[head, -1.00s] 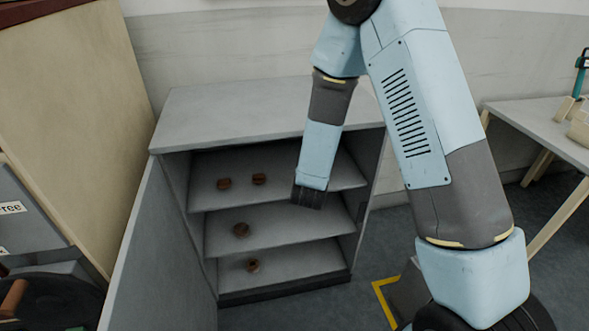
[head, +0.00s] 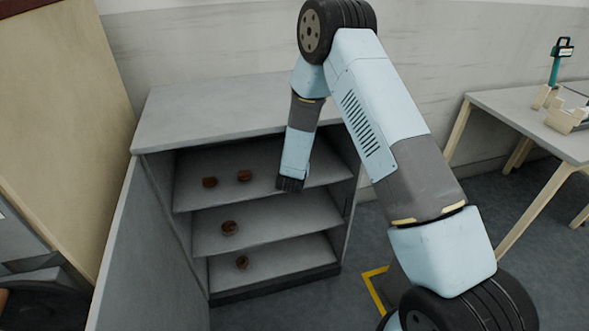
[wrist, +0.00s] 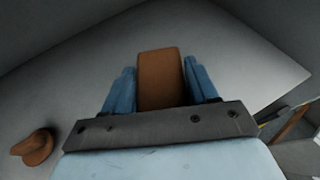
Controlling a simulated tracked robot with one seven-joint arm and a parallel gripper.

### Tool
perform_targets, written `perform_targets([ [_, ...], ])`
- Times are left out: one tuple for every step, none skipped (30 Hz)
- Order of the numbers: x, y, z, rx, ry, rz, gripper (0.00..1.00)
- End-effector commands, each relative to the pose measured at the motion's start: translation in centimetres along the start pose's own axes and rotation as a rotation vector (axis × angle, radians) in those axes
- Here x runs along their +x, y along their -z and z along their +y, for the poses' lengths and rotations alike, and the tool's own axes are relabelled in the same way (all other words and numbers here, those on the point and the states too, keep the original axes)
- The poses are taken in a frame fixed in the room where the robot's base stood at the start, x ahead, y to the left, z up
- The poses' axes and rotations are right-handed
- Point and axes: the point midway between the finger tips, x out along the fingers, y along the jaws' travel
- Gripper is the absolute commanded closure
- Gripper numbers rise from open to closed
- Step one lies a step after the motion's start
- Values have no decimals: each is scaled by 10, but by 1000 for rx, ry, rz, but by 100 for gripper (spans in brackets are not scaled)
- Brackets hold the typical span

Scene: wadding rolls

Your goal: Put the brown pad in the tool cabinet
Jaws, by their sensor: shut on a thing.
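The tool cabinet (head: 215,116) is a grey cabinet with its door (head: 145,250) open at the left and several shelves inside. My gripper (head: 290,184) reaches into its upper compartment, at the right of the upper shelf (head: 215,195). In the wrist view, the brown pad (wrist: 160,78) lies between the blue fingers of my gripper, which is shut on it. The pad is over or on a pale grey shelf surface; I cannot tell whether it touches it. In the head view the pad is hidden by my gripper.
Two small brown rolls (head: 244,175) sit on the upper shelf left of my gripper; one brown roll (wrist: 36,146) shows in the wrist view. Another roll (head: 230,228) is on the middle shelf and one (head: 242,262) on the bottom. A table (head: 530,125) stands at the right.

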Motion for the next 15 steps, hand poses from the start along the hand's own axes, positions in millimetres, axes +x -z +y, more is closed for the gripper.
perform_targets([
  [4, 6, 0, -1, 1, 2, 73],
  [5, 9, 0, -1, 1, 2, 73],
  [7, 14, 0, -1, 1, 2, 73],
  [8, 17, 0, -2, 1, 3, 73],
  [9, 21, 0, -2, 1, 3, 73],
  [11, 24, 0, -1, 1, 2, 73],
  [12, 26, 0, -1, 1, 1, 73],
  [12, 28, 0, -1, 1, 1, 73],
  [13, 29, 0, 0, 1, 1, 73],
  [13, 29, 0, 0, 1, 0, 73],
  [13, 29, 0, 0, 1, 0, 73],
  [12, 29, 0, 0, 1, 0, 73],
  [12, 28, 0, 0, 1, 0, 73],
  [12, 28, 0, 0, 1, 0, 73],
  [12, 28, 0, 0, 1, 0, 73],
])
